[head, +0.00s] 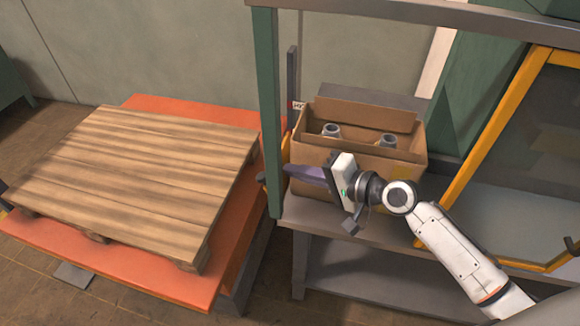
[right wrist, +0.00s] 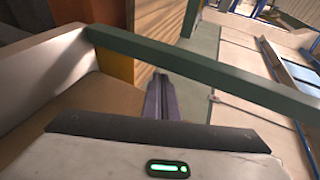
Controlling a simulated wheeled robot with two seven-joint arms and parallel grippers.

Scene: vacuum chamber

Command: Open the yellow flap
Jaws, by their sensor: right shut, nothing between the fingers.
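A yellow-framed panel (head: 497,130) with a see-through middle stands tilted at the right of the head view. A narrow yellow piece (head: 286,150) shows beside the green post, and a yellow part shows in the right wrist view (right wrist: 116,66) too. I cannot tell which of these is the flap. My right gripper (head: 290,170) points left in front of the cardboard box, its purple fingers shut and empty, tips close to the green post. Its fingers also show in the right wrist view (right wrist: 160,98). Contact with the post or yellow piece cannot be told. My left gripper is out of view.
The green post (head: 267,110) and grey top rail (head: 400,12) frame the workspace. An open cardboard box (head: 405,162) with grey cylindrical parts stands on a grey shelf (head: 350,232). A wooden pallet (head: 140,165) lies on an orange platform (head: 232,240) at left.

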